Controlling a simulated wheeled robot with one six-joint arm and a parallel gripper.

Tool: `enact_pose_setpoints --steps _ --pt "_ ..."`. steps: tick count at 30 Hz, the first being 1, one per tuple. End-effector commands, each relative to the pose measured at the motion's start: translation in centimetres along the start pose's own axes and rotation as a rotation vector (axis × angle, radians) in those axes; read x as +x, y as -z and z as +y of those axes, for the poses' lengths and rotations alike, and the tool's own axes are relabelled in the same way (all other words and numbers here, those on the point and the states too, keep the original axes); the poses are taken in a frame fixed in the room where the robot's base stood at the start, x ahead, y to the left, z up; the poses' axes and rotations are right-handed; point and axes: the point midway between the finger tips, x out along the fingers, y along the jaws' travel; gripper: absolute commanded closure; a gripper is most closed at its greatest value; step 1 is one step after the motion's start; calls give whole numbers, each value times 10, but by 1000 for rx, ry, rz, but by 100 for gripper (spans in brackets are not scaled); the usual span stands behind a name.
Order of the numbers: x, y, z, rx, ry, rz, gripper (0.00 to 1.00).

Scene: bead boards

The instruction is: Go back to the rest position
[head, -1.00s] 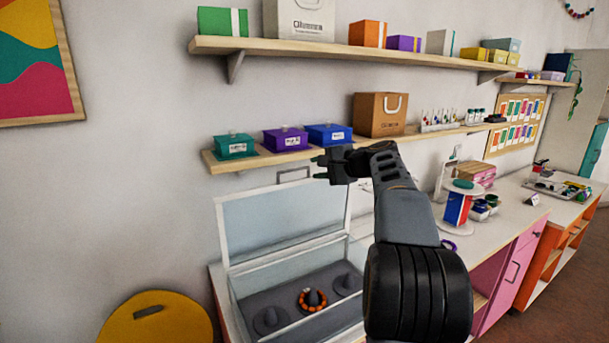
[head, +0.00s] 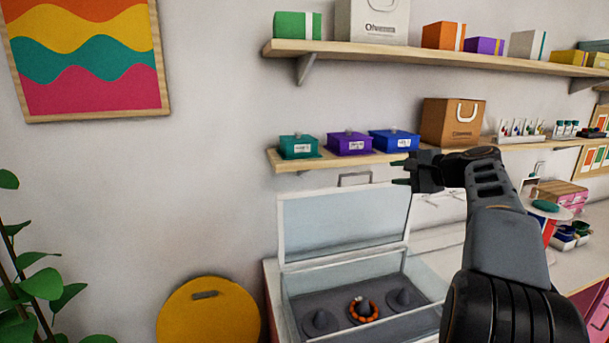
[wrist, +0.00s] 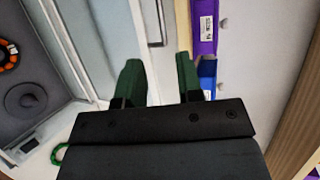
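My gripper (head: 402,172) is raised in the air in front of the wall, just below the lower shelf and above the right part of the open display case (head: 278,215). In the wrist view its two green-tipped fingers (wrist: 158,80) stand apart with nothing between them. An orange bead bracelet (head: 374,312) lies around the middle grey cone in the case. It also shows at the left edge of the wrist view (wrist: 8,66). The grey cones on either side of it look bare.
The lower shelf (head: 330,160) close to my gripper holds a teal box (head: 299,150), a purple box (head: 349,147), a blue box (head: 394,144) and a brown bag (head: 452,122). A yellow round thing (head: 208,320) is at the lower left, and a plant (head: 40,285) stands at the far left.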

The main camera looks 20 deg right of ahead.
Motion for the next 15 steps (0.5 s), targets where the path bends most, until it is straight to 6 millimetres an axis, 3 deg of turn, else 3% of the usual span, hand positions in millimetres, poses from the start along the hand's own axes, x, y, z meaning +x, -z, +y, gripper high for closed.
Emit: enact_pose_setpoints --steps 2,4,8,11,15 --pt "0 1 0 -20 0 7 66" --pt "2 9 12 -50 -43 39 66" --pt "7 21 73 -81 -217 90 66" --pt "13 -9 138 -196 -450 82 66" --pt "13 -82 214 -471 -747 -21 66"
